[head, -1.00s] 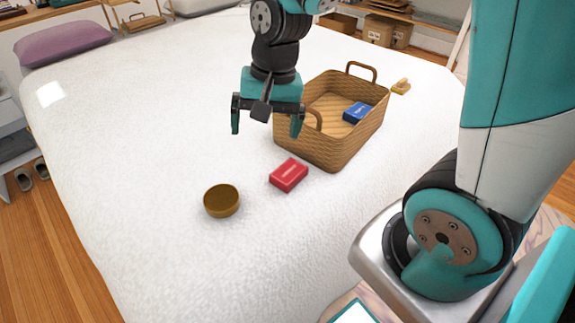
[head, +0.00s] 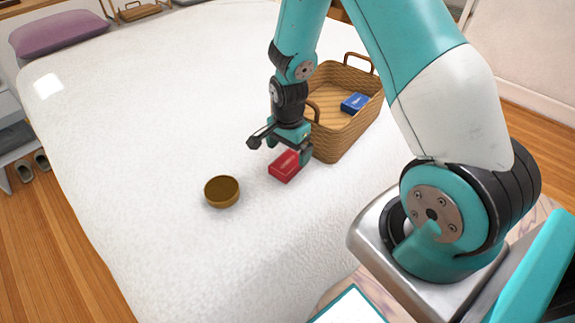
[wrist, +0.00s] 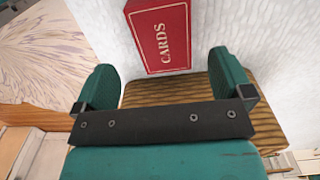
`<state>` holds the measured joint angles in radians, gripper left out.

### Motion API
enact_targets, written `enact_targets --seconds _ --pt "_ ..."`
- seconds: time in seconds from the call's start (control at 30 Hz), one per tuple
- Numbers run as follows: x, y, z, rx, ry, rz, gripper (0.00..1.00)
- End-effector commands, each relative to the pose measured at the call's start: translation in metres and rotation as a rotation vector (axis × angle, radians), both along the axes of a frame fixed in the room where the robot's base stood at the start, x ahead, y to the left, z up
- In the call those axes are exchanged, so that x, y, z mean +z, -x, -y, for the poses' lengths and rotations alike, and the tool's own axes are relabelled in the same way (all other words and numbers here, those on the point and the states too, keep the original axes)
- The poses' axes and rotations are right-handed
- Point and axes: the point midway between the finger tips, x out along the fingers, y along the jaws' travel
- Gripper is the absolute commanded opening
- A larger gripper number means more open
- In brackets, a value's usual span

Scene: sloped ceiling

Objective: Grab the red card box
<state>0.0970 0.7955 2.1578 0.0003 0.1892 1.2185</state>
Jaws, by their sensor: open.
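In the wrist view the box (wrist: 158,38), lettered "CARDS", is just beyond the fingertips, in line with the left part of the gap. My gripper (head: 289,152) is low at the far side of the box and covers part of that edge in the head view. In the wrist view my gripper (wrist: 165,75) has its fingers wide apart with nothing between them. I cannot tell the exact height above the bed.
The wicker basket (head: 335,146) stands close to the right of my gripper, with a blue box (head: 355,103) inside. The bed (head: 130,140) is clear further left. A purple pillow (head: 60,32) lies at the back left.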

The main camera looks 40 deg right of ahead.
Motion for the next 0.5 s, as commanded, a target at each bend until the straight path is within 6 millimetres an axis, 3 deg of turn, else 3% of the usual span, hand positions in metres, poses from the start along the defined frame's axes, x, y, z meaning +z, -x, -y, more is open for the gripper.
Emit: enact_targets --seconds 0.5 --pt "-0.055 -0.003 -0.006 0.001 0.000 0.001 0.98"
